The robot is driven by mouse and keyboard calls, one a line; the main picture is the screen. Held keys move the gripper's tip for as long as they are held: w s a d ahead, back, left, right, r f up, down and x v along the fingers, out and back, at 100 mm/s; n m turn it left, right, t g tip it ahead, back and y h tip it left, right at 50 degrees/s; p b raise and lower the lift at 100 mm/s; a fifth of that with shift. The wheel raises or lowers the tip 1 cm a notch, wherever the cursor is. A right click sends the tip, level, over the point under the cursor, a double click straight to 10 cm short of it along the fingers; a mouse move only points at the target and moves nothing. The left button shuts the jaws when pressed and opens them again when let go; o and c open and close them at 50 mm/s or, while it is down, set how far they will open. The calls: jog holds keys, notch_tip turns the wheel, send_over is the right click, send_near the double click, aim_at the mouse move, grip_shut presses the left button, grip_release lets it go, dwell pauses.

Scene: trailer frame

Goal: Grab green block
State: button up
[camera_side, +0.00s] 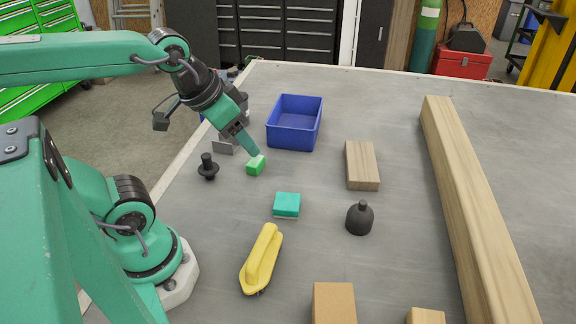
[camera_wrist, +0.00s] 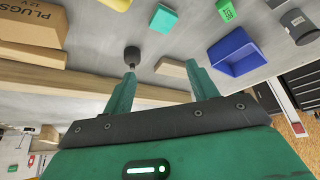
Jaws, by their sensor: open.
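The green block (camera_side: 256,167) is a small bright green cube on the grey table in the side view, left of the table's middle. In the wrist view the green block (camera_wrist: 226,11) shows at the top edge, beyond and to the right of my fingers. My gripper (camera_side: 250,147) points down and right in the side view, its tips close above the block in the picture. Whether they touch it is unclear there. In the wrist view my gripper (camera_wrist: 160,70) is open, with two green fingers apart and the block not between them.
A blue bin (camera_side: 293,140) stands behind the block. A black knobbed piece (camera_side: 208,170) is to its left and a teal block (camera_side: 287,204) in front.

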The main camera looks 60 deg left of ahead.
jog(key=n+g, duration=0.6)
jog(key=n, duration=0.1)
send_over(255, 161)
jog(key=f, duration=1.6)
jog(key=shift+d, duration=0.25)
jog(key=shift+a+f, duration=0.25)
jog(key=shift+f, duration=0.1)
jog(key=shift+f, duration=0.1)
jog(key=shift+f, duration=1.2)
jog(key=shift+f, duration=0.1)
jog(key=shift+s+f, duration=0.1)
jog(key=shift+f, duration=2.4)
